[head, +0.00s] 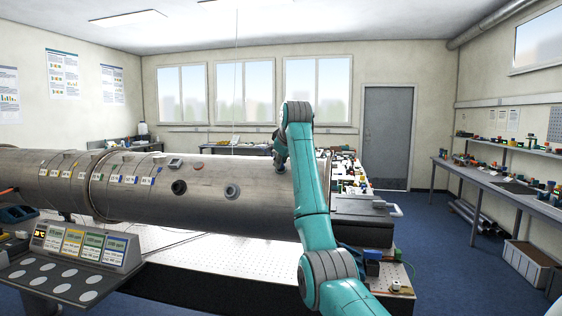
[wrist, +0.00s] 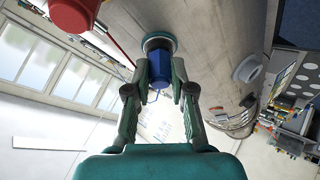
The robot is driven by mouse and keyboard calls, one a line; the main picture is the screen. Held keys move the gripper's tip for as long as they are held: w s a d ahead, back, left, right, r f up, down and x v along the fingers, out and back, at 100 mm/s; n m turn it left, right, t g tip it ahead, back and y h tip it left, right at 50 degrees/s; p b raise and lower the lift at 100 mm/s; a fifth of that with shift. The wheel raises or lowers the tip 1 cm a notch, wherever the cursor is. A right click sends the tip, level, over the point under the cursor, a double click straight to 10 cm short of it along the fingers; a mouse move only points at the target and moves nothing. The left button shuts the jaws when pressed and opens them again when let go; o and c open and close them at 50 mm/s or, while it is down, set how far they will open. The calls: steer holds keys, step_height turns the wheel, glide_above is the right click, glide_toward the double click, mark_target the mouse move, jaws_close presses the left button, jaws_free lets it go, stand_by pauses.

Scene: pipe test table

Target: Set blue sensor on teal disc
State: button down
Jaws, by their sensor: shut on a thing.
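In the wrist view my gripper (wrist: 160,88) is shut on the blue sensor (wrist: 160,70), a small blue cylinder with a thin blue loop at its near end. The sensor's far end overlaps the teal disc (wrist: 158,36), a round pad on the grey pipe. I cannot tell whether the sensor touches the disc or is slightly above it. In the head view my gripper (head: 280,163) is small and dark at the top of the pipe's right part. The sensor and the disc cannot be made out there.
The big steel pipe (head: 215,212) lies across the table, with a dark port (head: 179,187) and a grey port (head: 232,191) on its side. A red object (wrist: 75,12) is close by in the wrist view. A console (head: 85,245) with labelled panels stands at the front left.

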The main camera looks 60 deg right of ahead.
steer(key=shift+f, duration=0.1)
stand_by(0.3)
steer(key=c, duration=0.9)
jaws_free()
steer(key=shift+d+f, duration=0.1)
steer(key=v, duration=1.2)
